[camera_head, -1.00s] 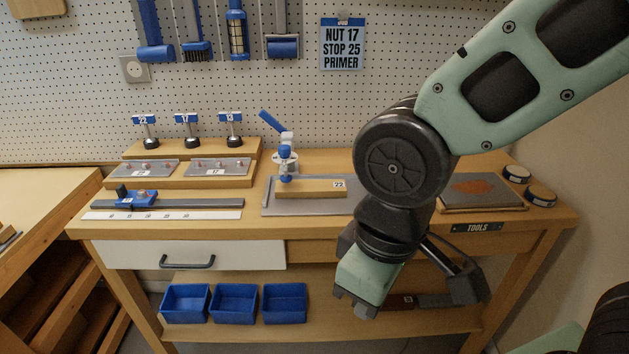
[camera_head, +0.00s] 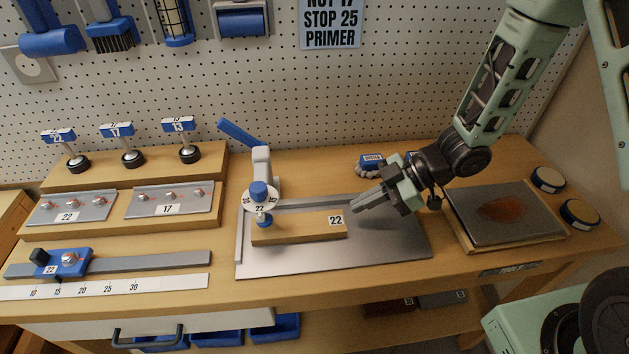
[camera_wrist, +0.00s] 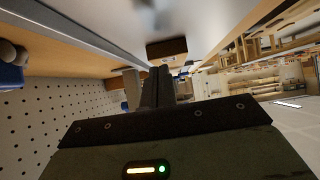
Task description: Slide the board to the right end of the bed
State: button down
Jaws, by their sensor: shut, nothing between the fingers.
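The board (camera_head: 298,229) is a light wooden bar tagged 22. It lies on the left part of the grey metal bed (camera_head: 390,246), under a toggle clamp (camera_head: 262,165) whose blue lever is raised to the upper left. The clamp's foot is over the board's left part; whether it touches is unclear. My gripper (camera_head: 357,207) is shut and empty, pointing left over the bed, just beyond the board's right end and slightly behind it. A small gap shows between them. In the wrist view the fingers (camera_wrist: 158,88) are together, with a brown block end (camera_wrist: 167,47), probably the board, ahead.
A low tray with a rust-marked plate (camera_head: 500,214) and round tins (camera_head: 548,179) stand to the right. A blue-labelled item (camera_head: 371,161) sits behind my gripper. A stop rail with a blue slider (camera_head: 62,262) and scale lie at left. The bed's right part is bare.

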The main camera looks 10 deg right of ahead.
aim_at(293, 221)
jog(key=shift+d, duration=0.1)
jog(key=shift+a, duration=0.2)
jog(key=a+p, duration=0.1)
jog(key=a, duration=1)
jog(key=shift+w+a+p, duration=0.15)
jog(key=shift+a+p, duration=0.15)
jog(key=shift+a, duration=0.05)
jog(key=shift+d+f, duration=0.15)
jog(key=shift+f, duration=0.7)
